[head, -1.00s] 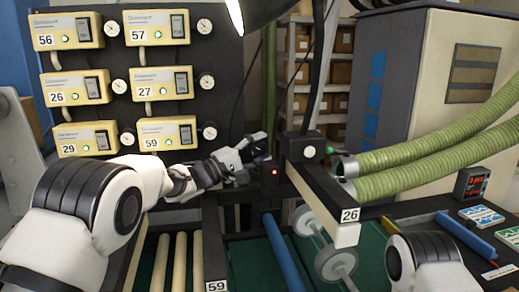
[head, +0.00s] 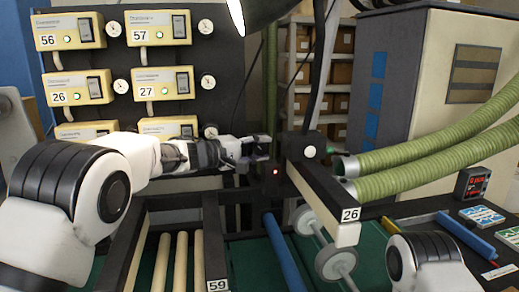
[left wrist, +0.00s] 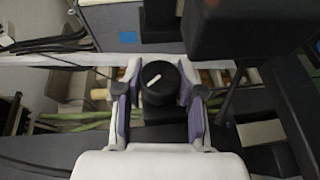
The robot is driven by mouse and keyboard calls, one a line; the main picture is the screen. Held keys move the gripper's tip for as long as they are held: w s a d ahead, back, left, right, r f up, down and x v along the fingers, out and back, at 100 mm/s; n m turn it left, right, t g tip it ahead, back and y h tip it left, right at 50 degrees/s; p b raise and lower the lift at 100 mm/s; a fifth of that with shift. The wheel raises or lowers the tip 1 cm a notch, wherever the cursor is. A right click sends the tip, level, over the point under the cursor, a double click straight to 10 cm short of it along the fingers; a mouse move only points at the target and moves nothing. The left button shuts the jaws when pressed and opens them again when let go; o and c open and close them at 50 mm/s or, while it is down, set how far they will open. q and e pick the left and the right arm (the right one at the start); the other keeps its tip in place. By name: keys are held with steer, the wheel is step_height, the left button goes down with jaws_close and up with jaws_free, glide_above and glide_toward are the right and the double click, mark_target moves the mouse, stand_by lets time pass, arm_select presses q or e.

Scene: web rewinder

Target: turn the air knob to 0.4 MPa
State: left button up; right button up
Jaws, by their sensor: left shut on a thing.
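My left gripper (head: 258,150) reaches in from the left to the black post at the middle of the machine. In the left wrist view its fingers (left wrist: 158,95) stand on both sides of a round black air knob (left wrist: 158,84) and are shut on it. A white pointer line on the knob's face slants up to the right. In the head view the fingers hide the knob. A white round face (head: 310,151) shows on the black block to the right, too small to read. My right gripper is out of view.
A red light (head: 275,172) glows just below my left gripper. Yellow numbered boxes (head: 160,83) with small dials fill the panel at left. The bracket labelled 26 (head: 345,212) and green hoses (head: 430,165) lie to the right. Rollers (head: 180,260) lie below.

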arm_select(q)
steer(key=shift+m+g+y, duration=0.5)
steer(key=shift+g+y, duration=0.2)
steer(key=shift+y, duration=0.6)
steer(key=shift+f, duration=0.1)
steer(key=o, duration=0.9)
steer(key=shift+c, duration=0.2)
steer(key=o, duration=0.3)
steer(key=shift+d, duration=0.2)
steer(key=v, duration=1.2)
steer(key=shift+w, duration=0.15)
